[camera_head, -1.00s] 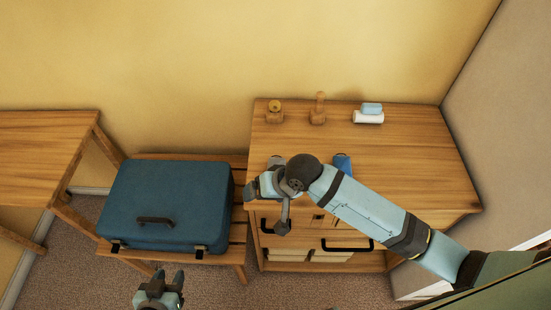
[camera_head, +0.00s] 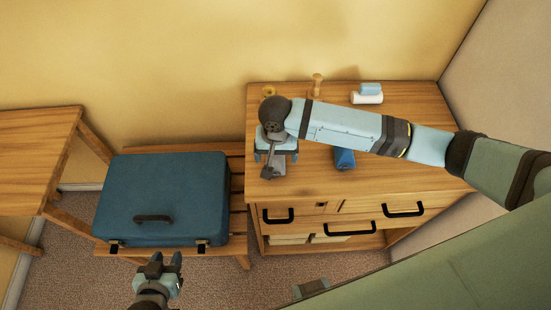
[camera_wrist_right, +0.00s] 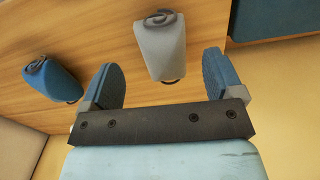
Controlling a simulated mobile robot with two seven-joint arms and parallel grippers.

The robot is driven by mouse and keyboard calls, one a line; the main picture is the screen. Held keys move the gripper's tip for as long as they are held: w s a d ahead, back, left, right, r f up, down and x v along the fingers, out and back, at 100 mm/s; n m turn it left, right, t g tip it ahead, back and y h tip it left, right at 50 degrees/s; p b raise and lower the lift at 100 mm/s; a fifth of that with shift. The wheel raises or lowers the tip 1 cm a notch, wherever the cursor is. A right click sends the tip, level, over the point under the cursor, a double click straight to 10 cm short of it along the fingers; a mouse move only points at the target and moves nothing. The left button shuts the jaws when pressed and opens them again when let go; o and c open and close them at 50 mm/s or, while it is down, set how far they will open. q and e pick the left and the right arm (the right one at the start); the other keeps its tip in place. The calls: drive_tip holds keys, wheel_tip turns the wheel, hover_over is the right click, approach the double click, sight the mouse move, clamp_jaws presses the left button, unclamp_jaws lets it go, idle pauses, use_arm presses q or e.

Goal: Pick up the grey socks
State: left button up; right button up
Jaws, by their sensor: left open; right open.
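The grey socks (camera_wrist_right: 161,48) are a rolled bundle on the wooden dresser top (camera_head: 420,125). In the right wrist view they lie between and just beyond the fingertips of my right gripper (camera_wrist_right: 160,66), with a gap on both sides. In the head view my right gripper (camera_head: 276,157) is over the left front part of the dresser top and largely covers the socks. It is open, with nothing held. My left gripper (camera_head: 166,261) is open and empty, low in front of the suitcase.
A blue rolled bundle (camera_head: 344,158) lies right of my right gripper; the right wrist view shows it too (camera_wrist_right: 52,82). Wooden pieces (camera_head: 317,86) and a white and blue stack (camera_head: 367,94) stand at the back. A blue suitcase (camera_head: 165,185) rests on a slatted bench, left.

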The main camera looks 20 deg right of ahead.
sight(275, 161)
drive_tip(key=shift+w+f+p, duration=0.1)
drive_tip(key=shift+f+p, duration=0.2)
drive_tip(key=shift+f, duration=2.7)
drive_tip(key=c, duration=1)
